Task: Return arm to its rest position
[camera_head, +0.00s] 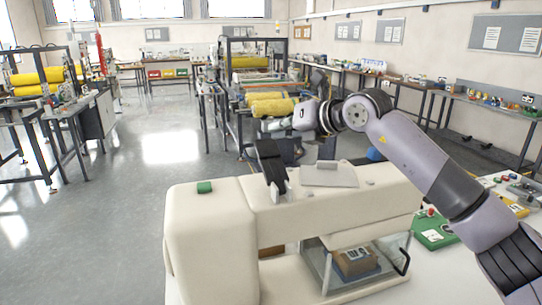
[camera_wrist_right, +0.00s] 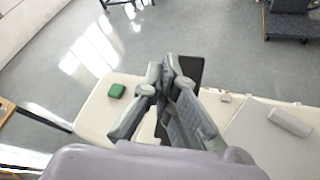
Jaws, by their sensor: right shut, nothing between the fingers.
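My right arm reaches in from the right side of the head view, bent at the elbow. Its gripper (camera_head: 274,125) is held in the air above and behind the cream machine (camera_head: 205,240). In the right wrist view the gripper's grey fingers (camera_wrist_right: 166,72) are shut with nothing between them. A black lever (camera_head: 270,165) stands on the machine's top; it also shows behind the fingers in the wrist view (camera_wrist_right: 192,70), and the picture does not show contact. My left gripper is not in view.
A green button (camera_head: 204,187) and a flat plate with a grey handle (camera_head: 327,165) sit on the machine's top. A clear box (camera_head: 352,262) is under its arm. A green board (camera_head: 432,232) lies at right. Roller machines (camera_head: 255,62) stand behind; the floor at left is open.

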